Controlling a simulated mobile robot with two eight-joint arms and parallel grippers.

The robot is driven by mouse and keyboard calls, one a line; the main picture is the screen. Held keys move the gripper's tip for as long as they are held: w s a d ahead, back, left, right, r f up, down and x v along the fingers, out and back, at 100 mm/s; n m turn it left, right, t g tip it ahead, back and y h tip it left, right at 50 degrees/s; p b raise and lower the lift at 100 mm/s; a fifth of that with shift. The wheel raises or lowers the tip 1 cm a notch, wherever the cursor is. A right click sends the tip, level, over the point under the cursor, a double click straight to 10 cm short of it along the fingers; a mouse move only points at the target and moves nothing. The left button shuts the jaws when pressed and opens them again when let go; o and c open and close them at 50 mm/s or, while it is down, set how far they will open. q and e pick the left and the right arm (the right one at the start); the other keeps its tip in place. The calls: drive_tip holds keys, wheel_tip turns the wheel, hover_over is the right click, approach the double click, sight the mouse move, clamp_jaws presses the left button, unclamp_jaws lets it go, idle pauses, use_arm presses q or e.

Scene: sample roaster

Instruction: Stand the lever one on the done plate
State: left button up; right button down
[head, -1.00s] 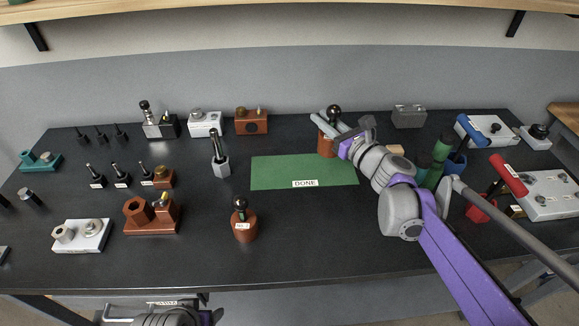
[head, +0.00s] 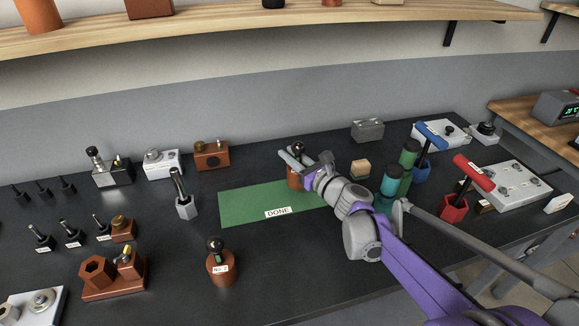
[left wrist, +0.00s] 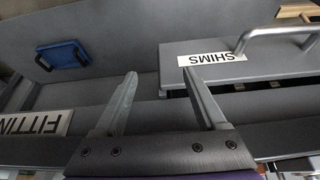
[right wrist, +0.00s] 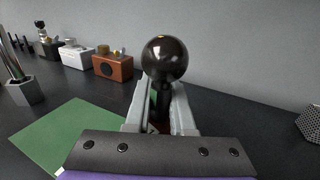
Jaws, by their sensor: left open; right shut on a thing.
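The green done plate (head: 245,204) lies flat mid-table with a "DONE" label at its front edge; it also shows in the right wrist view (right wrist: 70,135). My right gripper (head: 297,160) is shut on a brown lever piece (head: 294,181) with a black ball knob, upright at the plate's far right corner. The knob shows large between the fingers in the right wrist view (right wrist: 166,60). The fingers hide its lower part, so I cannot tell whether it touches plate or table. My left gripper (left wrist: 160,78) is open and empty, facing drawer fronts.
A brown piece labelled "No. 2" (head: 220,266) with a ball knob stands in front of the plate. A grey hexagonal piece (head: 186,206) stands left of it. Drawers are labelled "SHIMS" (left wrist: 213,59) and "FITTIN".

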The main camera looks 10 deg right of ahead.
drive_tip(key=shift+f, duration=1.5)
drive_tip(key=shift+f+b, duration=0.1)
drive_tip(key=shift+b, duration=0.2)
drive_tip(key=c, duration=0.8)
unclamp_jaws()
drive_tip(key=shift+o, duration=0.2)
drive_tip(key=p+v, duration=0.1)
drive_tip(key=v, duration=1.1)
